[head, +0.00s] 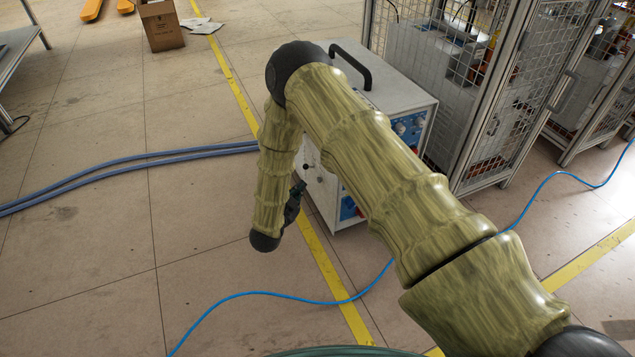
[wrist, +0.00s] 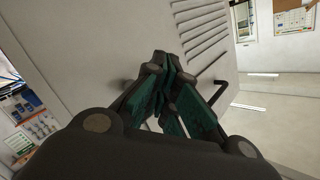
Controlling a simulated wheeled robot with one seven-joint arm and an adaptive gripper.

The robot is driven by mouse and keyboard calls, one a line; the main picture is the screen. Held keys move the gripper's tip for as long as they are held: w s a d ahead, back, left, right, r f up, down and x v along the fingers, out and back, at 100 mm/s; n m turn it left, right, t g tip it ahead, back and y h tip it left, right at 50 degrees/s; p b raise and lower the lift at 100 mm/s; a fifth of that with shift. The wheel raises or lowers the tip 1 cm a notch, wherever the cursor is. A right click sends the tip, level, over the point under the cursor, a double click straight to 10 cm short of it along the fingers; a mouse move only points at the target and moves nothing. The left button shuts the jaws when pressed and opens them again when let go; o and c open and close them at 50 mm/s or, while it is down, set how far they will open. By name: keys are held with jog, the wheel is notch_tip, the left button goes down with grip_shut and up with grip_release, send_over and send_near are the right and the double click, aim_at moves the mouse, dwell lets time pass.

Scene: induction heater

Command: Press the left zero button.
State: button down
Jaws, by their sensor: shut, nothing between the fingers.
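The induction heater is a white cabinet (head: 390,85) with a black top handle (head: 350,65), standing behind my arm in the head view. Part of its front panel shows blue round fittings (head: 405,126) right of my arm and more blue fittings (head: 347,208) low down. I cannot make out the left zero button; my arm covers much of the front. My gripper (head: 296,203) hangs in front of the cabinet's left part, partly hidden by my forearm. In the wrist view my gripper (wrist: 170,72) is shut and empty, before a white vented panel (wrist: 125,45). Contact cannot be told.
A wire-mesh cage (head: 490,85) stands right of the heater. Blue hoses (head: 120,163) run in from the left, and a blue cable (head: 270,293) crosses the floor in front. A cardboard box (head: 162,25) stands at the back left. The left floor is mostly clear.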

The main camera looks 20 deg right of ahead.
jog(key=shift+d+p, duration=0.3)
jog(key=shift+d, duration=1)
jog(key=shift+d+r, duration=0.1)
jog(key=shift+d, duration=0.05)
dwell(0.4)
jog(key=shift+d+p, duration=0.25)
jog(key=shift+p, duration=0.05)
jog(key=shift+w+d, duration=0.1)
jog(key=shift+d, duration=0.35)
dwell(0.8)
jog(key=shift+a, duration=0.2)
jog(key=shift+a+p, duration=0.45)
jog(key=shift+a, duration=0.2)
jog(key=shift+a, duration=0.15)
jog(key=a, duration=0.4)
jog(key=shift+a+p, duration=0.35)
